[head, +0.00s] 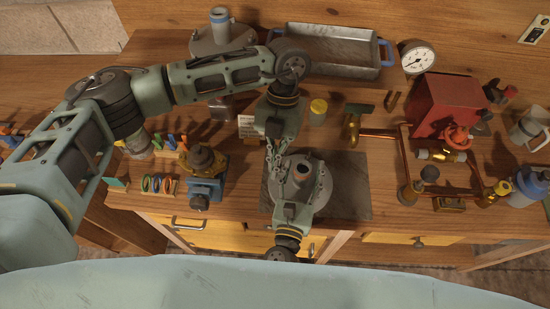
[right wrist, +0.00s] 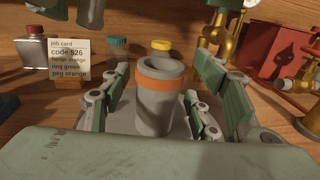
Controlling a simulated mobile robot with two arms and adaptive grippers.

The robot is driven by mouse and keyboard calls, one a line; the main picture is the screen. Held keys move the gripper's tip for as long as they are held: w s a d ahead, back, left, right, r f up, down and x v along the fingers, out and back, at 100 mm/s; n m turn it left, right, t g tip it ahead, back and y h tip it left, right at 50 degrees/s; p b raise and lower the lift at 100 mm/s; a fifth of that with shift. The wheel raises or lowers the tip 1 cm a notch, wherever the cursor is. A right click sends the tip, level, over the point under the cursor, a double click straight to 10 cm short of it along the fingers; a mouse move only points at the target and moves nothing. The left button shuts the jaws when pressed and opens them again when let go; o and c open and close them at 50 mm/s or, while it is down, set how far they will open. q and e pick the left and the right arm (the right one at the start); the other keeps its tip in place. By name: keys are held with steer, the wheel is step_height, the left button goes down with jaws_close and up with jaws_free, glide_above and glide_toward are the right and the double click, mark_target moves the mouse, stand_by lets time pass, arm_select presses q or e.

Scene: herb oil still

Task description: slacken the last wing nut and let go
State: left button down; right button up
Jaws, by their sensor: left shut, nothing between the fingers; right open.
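The grey round still pot (head: 322,200) stands on a dark plate at the middle front of the bench. Its upright neck (right wrist: 155,110), with an orange band, shows in the right wrist view. My left gripper (head: 274,172) reaches down from the back, shut and empty, its tips near the lid's left edge; contact cannot be told. My right gripper (head: 303,180) comes in from the front, open, its fingers spread on either side of the neck. Those fingers also show in the right wrist view (right wrist: 164,72). No wing nut can be made out; the grippers cover parts of the lid rim.
A job card (right wrist: 70,58) stands behind the pot. A blue-and-brown device (head: 205,180) is left of it. Copper piping (head: 405,165) and a red box (head: 445,105) are at right. A metal tray (head: 335,50) and a second vessel (head: 225,40) are at the back.

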steer(key=s+a, duration=0.2)
steer(key=s, duration=1)
